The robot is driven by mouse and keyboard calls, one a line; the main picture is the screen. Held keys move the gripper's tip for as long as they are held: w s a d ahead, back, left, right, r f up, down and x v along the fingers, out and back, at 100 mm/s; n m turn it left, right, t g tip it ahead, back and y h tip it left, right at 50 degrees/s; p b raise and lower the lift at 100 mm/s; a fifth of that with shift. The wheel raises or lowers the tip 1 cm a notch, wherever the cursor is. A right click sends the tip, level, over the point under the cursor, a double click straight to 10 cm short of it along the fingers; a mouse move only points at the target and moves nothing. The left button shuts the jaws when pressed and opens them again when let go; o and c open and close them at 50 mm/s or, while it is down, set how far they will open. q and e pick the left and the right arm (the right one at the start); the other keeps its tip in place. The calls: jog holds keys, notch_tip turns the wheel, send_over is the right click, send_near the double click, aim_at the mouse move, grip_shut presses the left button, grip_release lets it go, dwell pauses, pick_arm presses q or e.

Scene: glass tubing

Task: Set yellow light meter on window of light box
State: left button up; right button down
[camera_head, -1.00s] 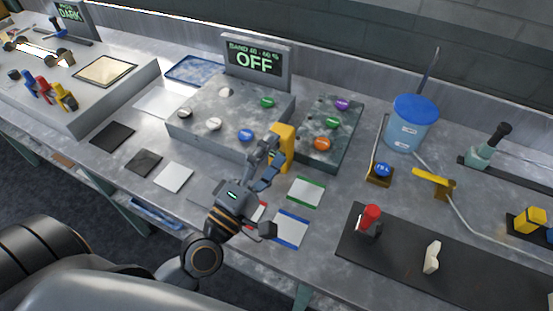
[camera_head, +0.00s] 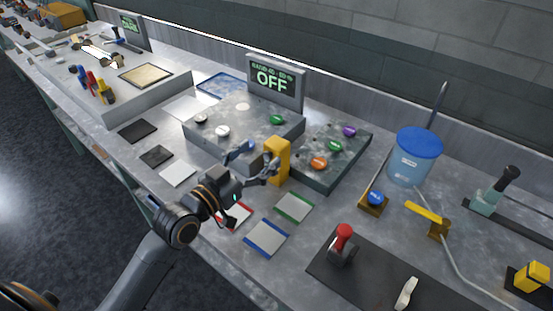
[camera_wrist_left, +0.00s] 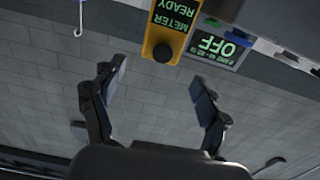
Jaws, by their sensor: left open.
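The yellow light meter (camera_head: 277,160) stands upright on the bench at the front right corner of a grey box with coloured knobs. In the left wrist view the meter (camera_wrist_left: 163,42) appears upside down, with a green METER READY screen. My left gripper (camera_head: 259,160) is open, its fingers spread just left of the meter. In the wrist view the meter lies just past the fingertips (camera_wrist_left: 158,73); contact is not clear. A low box (camera_head: 160,92) at the far left has a cream square panel (camera_head: 145,74) on top, likely the light box and its window. My right gripper is not in view.
The knobbed grey box (camera_head: 225,143) carries an OFF display (camera_head: 273,80) behind it. A darker knob box (camera_head: 345,150) stands right of the meter. Red, green and blue bordered cards lie in front. A blue-lidded tub (camera_head: 415,158) and a red-handled lever (camera_head: 343,243) are to the right.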

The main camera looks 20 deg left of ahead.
aim_at(270, 148)
pick_arm(q)
jog(key=shift+f+p+x, duration=0.15)
jog(key=shift+p+x, duration=0.2)
jog(key=shift+x, duration=1.4)
jog(key=shift+f+p+x, duration=0.15)
jog(key=shift+p+x, duration=0.2)
jog(key=shift+x, duration=1.4)
jog(key=shift+s+d, duration=0.1)
grip_shut()
